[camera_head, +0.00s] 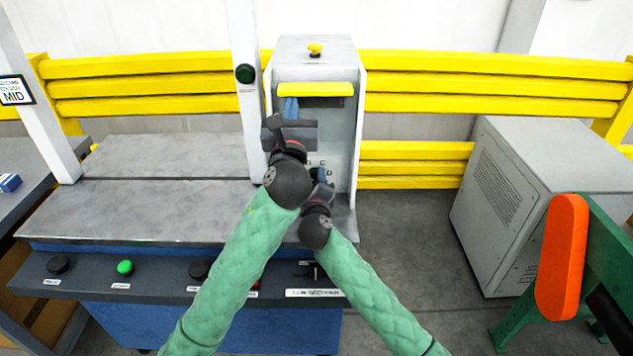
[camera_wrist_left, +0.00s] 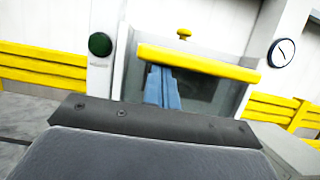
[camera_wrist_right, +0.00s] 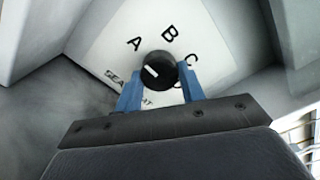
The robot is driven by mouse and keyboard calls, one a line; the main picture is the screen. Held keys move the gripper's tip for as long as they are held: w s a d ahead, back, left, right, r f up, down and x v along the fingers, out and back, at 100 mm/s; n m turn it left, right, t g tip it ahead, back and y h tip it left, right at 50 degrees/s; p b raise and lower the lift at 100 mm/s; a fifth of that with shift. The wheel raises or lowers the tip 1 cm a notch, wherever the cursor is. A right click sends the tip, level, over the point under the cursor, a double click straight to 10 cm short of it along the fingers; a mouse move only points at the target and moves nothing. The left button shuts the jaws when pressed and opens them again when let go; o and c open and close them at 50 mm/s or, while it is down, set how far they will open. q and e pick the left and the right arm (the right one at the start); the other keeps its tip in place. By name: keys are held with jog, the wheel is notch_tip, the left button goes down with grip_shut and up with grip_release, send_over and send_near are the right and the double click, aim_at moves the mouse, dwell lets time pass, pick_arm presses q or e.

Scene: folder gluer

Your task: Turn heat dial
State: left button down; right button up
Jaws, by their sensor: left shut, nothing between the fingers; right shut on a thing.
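The heat dial is a black round knob (camera_wrist_right: 157,71) with a white pointer line, on a white plate (camera_wrist_right: 190,30) lettered A, B and C. The pointer is angled up and left, roughly toward A. My right gripper (camera_wrist_right: 160,88) is shut on the knob, with one blue finger on each side of it. In the head view my right gripper (camera_head: 321,176) is low in the grey machine (camera_head: 341,130), and the dial is hidden there.
A yellow button (camera_head: 315,49) tops the machine. A post with a dark green button (camera_head: 245,73) stands left of it. A front panel carries a green button (camera_head: 125,267) and black knobs. A grey cabinet (camera_head: 520,200) stands at the right, with open floor between.

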jog(key=o, duration=1)
jog(key=s, duration=1.2)
jog(key=shift+f, duration=0.15)
